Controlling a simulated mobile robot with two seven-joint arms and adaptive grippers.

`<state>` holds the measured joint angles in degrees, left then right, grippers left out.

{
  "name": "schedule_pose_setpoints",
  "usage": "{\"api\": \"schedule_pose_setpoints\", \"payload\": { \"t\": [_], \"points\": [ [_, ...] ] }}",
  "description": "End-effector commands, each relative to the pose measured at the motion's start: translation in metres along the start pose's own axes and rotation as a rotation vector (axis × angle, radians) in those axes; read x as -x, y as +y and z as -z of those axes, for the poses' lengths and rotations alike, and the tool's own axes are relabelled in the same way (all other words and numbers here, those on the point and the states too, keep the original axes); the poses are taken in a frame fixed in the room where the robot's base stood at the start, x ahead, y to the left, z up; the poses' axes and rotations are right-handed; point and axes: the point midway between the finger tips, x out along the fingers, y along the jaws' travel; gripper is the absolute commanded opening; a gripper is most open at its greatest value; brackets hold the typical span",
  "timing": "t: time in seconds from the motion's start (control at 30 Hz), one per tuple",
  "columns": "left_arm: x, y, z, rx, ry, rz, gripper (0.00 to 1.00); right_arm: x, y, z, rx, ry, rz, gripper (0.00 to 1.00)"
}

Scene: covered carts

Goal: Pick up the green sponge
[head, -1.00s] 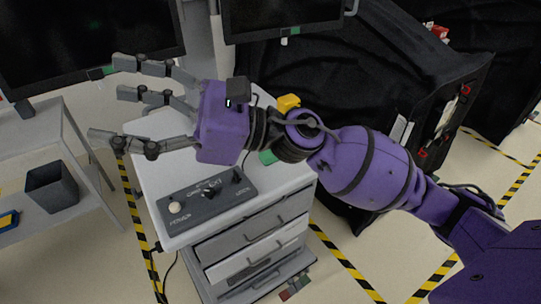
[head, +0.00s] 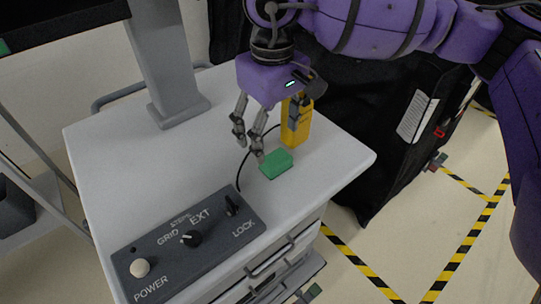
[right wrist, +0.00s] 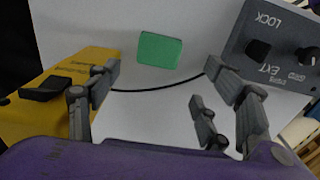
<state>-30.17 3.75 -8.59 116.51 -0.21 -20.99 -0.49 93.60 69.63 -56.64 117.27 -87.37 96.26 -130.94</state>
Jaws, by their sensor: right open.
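The green sponge (head: 276,163) is a small block lying on the white cart top (head: 110,150), near its right side. It also shows in the right wrist view (right wrist: 160,50), ahead of the fingers and clear of them. My right gripper (head: 262,140) hangs over the cart top just behind the sponge, fingers pointing down. Its fingers are spread, with nothing between them; in the right wrist view the gripper (right wrist: 160,100) is open. My left gripper is not in view.
A yellow device (head: 297,122) stands close behind the sponge, beside my right fingers. A dark control panel (head: 188,240) with knobs lies in front, left of the sponge. A black cable (head: 243,165) runs beside it. A monitor stand (head: 165,60) rises at the back.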

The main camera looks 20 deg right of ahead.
Motion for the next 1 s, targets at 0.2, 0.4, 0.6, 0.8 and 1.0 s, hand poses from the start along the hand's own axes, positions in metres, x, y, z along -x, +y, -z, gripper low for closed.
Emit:
{"api": "schedule_pose_setpoints", "payload": {
  "t": [0.2,0.4,0.6,0.8,1.0],
  "points": [
    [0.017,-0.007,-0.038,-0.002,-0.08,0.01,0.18,-0.023,0.002,-0.004,-0.001,0.0,0.0,0.73],
    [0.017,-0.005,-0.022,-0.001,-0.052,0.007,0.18,-0.053,0.004,-0.008,0.0,0.0,0.002,0.73],
    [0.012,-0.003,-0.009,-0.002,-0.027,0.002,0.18,-0.064,0.004,-0.008,-0.001,0.001,0.003,0.73],
    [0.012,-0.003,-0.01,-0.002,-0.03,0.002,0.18,-0.064,0.004,-0.008,-0.001,0.001,0.004,0.66],
    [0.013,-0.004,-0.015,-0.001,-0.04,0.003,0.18,-0.064,0.004,-0.008,-0.001,0.001,0.004,0.4]
  ]
}}
